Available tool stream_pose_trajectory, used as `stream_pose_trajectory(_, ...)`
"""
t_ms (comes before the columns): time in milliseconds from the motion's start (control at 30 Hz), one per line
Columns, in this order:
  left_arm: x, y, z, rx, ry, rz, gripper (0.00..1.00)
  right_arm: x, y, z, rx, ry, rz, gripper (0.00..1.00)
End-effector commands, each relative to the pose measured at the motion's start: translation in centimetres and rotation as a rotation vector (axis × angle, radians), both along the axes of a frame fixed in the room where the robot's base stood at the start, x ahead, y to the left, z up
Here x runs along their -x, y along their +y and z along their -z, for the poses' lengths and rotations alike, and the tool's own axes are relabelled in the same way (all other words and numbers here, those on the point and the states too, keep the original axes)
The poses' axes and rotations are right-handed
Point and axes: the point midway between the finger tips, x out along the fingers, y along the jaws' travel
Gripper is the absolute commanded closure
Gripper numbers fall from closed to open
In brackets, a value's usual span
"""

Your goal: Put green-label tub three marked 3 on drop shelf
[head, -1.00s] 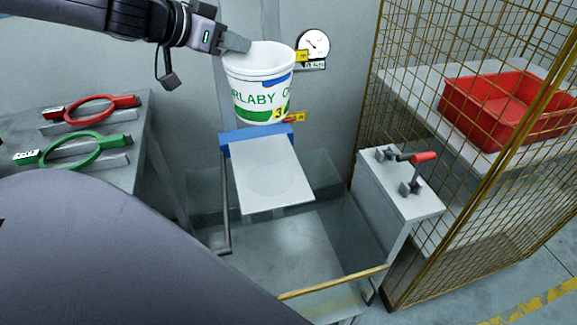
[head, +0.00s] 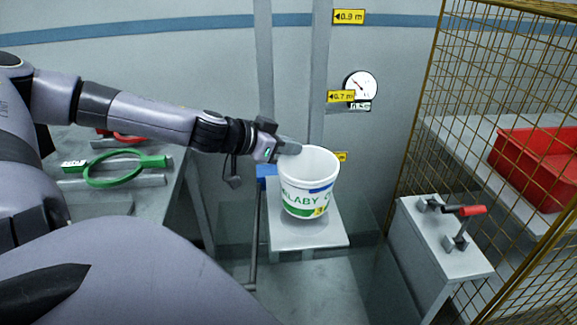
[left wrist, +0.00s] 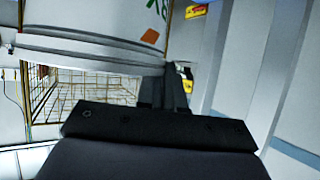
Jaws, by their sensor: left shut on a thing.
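The white tub (head: 306,188) has a green label, a blue patch and a yellow tag marked 3. My left gripper (head: 290,148) is shut on its rim at the upper left. The tub is upright over the pale drop shelf (head: 322,239), which has a blue back edge. I cannot tell whether the tub's base touches the shelf. In the left wrist view the tub (left wrist: 100,25) fills the top, with the dark gripper (left wrist: 155,95) against its rim. My right gripper does not show.
A green ring tool (head: 110,168) lies on a grey table at the left, with a red one behind. A grey stand (head: 445,250) with a red-handled clamp is at the right. A yellow mesh cage (head: 480,60) encloses a red crate (head: 535,165). A gauge (head: 360,86) hangs on the wall.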

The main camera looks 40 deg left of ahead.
Motion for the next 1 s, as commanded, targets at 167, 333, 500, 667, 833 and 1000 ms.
stream_pose_trajectory(167,0.0,0.0,1.8,0.002,0.001,-0.002,1.00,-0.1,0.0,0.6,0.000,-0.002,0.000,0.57)
stream_pose_trajectory(333,0.0,0.0,4.0,0.002,0.001,-0.001,1.00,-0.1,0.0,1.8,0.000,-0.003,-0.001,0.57)
stream_pose_trajectory(500,0.0,0.0,4.4,0.000,0.000,-0.001,1.00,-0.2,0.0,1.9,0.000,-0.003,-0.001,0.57)
stream_pose_trajectory(667,0.0,0.0,4.4,0.000,0.000,-0.001,0.90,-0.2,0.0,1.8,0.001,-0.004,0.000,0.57)
stream_pose_trajectory(833,0.0,0.0,4.3,0.000,0.000,-0.001,0.67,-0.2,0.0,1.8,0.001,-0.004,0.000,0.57)
stream_pose_trajectory(1000,0.0,0.0,4.3,0.000,0.000,-0.001,0.67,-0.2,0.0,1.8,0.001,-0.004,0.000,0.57)
